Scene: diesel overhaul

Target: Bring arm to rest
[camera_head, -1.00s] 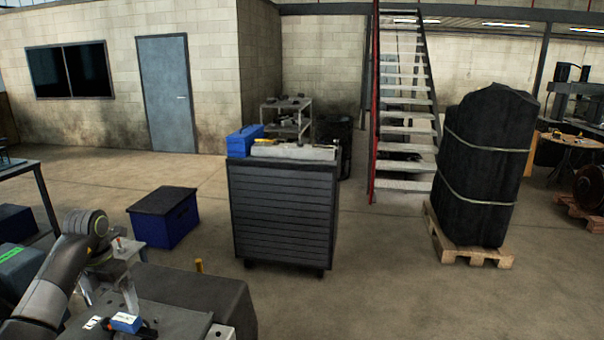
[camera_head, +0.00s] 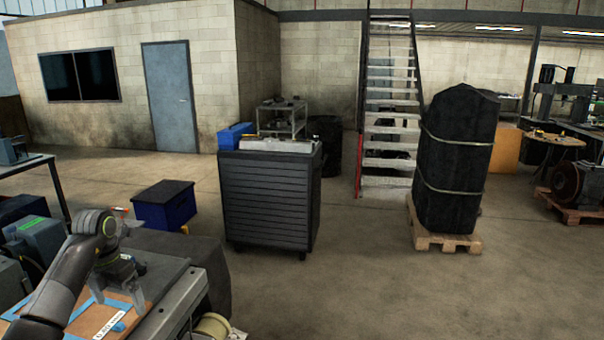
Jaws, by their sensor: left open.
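My left arm comes in from the lower left and bends over at the wrist. My left gripper (camera_head: 120,296) points down above a brown board (camera_head: 75,322) with blue strips and a white label, on the work surface at the lower left. The gripper is open, with its two fingers apart and nothing seen between them. Whether the fingertips touch the board I cannot tell. My right arm and right gripper are out of view.
A dark drawer cabinet (camera_head: 267,200) stands ahead, with a blue case (camera_head: 235,136) on top. A blue box with a black lid (camera_head: 165,207) is on the floor. A wrapped load (camera_head: 455,160) stands on a pallet (camera_head: 440,238) at right. The floor between is clear.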

